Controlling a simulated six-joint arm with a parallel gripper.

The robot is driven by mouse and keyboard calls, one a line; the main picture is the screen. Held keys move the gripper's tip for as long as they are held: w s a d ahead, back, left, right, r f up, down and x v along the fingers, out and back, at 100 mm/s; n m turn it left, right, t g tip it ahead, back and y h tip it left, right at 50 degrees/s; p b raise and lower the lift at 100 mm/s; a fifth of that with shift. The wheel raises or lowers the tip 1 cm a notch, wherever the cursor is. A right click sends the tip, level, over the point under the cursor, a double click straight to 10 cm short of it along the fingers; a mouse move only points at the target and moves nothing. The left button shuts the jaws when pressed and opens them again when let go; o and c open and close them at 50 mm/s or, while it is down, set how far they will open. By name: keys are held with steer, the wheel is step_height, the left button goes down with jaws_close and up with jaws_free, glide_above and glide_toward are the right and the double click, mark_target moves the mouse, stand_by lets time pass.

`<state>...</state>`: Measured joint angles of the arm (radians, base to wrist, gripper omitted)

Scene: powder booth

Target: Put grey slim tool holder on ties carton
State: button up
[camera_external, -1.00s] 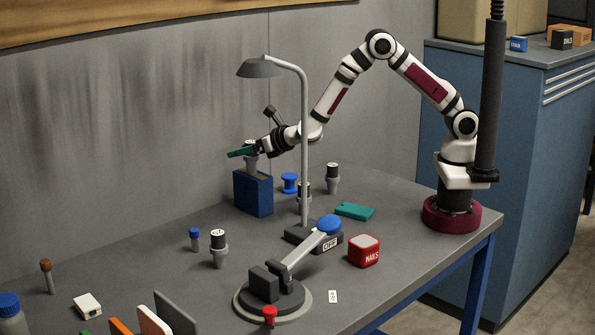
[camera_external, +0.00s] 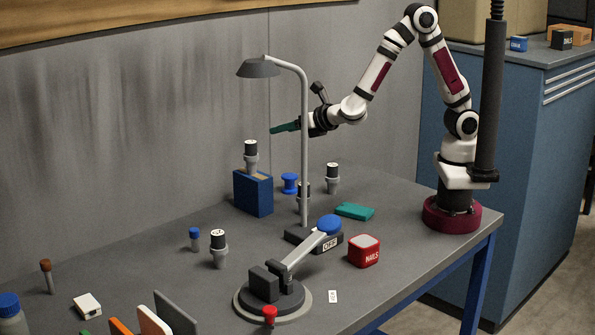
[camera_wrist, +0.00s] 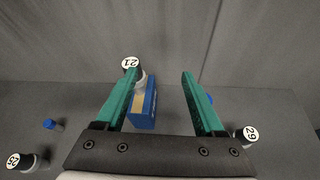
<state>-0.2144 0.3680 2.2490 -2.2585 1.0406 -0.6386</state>
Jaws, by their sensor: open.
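A grey slim tool holder (camera_external: 251,164) with a black top stands upright on top of the blue carton (camera_external: 253,195), which I take as the ties carton; its lettering is not readable. In the wrist view the holder (camera_wrist: 140,80) shows a white disc marked 21 and is partly hidden by the left finger. The carton (camera_wrist: 150,108) is below it. My gripper (camera_external: 285,127) is up and to the right of the holder, apart from it. Its green fingers (camera_wrist: 159,76) are spread with nothing between them.
The lamp (camera_external: 303,140) rises close to my gripper. A blue spool (camera_external: 289,184), teal box (camera_external: 355,211) and red NAILS box (camera_external: 364,251) are nearby.

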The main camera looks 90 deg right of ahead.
steer(key=s+d+r+m+g, duration=0.1)
steer(key=s+d+m+g, duration=0.15)
steer(key=s+m, duration=0.3)
steer(key=s+d+r+m+g+h, duration=0.1)
steer(key=s+d+m+g, duration=0.15)
steer(key=s+m, duration=0.3)
steer(key=s+d+r+m+g, duration=0.1)
steer(key=s+d+m+g, duration=0.15)
steer(key=s+m, duration=0.3)
steer(key=s+a+f+m+g+y, duration=0.2)
steer(key=s+a+m+g+y, duration=0.15)
steer(key=s+m, duration=0.45)
steer(key=s+a+m+y, duration=0.7)
steer(key=s+a, duration=0.1)
steer(key=a, duration=0.6)
steer(key=shift+s+f, duration=0.2)
steer(key=shift+f, duration=0.1)
